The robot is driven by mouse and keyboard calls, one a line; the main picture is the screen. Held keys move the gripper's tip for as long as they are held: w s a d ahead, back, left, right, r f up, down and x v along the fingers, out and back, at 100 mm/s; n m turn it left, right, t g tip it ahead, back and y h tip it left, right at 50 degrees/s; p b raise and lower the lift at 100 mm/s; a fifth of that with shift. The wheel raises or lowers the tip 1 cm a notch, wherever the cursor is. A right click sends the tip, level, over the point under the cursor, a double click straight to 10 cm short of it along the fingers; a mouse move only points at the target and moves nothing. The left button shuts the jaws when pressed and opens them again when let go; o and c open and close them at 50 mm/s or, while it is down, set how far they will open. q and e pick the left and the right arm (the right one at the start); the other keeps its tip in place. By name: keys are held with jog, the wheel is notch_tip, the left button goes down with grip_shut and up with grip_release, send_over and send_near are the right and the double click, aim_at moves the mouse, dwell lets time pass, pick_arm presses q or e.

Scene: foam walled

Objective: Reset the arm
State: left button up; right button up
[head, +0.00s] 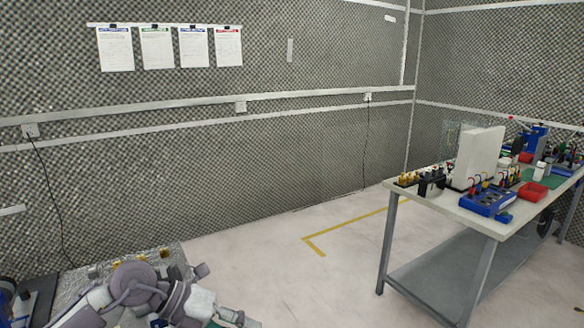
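Links of one of my arms, light grey and folded, show at the bottom left of the head view. They are in front of a bench with a shiny foil-like top. The lower part of the arm is cut off by the bottom edge of the picture. No gripper fingers can be made out there. My other arm does not show.
A workbench (436,200) with a lower shelf stands at the right. It carries a blue tool holder (487,203), a red bin (533,192) and a white panel (480,157). The foil-topped bench (170,259) is at the bottom left. The floor between is clear, with yellow tape (350,229).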

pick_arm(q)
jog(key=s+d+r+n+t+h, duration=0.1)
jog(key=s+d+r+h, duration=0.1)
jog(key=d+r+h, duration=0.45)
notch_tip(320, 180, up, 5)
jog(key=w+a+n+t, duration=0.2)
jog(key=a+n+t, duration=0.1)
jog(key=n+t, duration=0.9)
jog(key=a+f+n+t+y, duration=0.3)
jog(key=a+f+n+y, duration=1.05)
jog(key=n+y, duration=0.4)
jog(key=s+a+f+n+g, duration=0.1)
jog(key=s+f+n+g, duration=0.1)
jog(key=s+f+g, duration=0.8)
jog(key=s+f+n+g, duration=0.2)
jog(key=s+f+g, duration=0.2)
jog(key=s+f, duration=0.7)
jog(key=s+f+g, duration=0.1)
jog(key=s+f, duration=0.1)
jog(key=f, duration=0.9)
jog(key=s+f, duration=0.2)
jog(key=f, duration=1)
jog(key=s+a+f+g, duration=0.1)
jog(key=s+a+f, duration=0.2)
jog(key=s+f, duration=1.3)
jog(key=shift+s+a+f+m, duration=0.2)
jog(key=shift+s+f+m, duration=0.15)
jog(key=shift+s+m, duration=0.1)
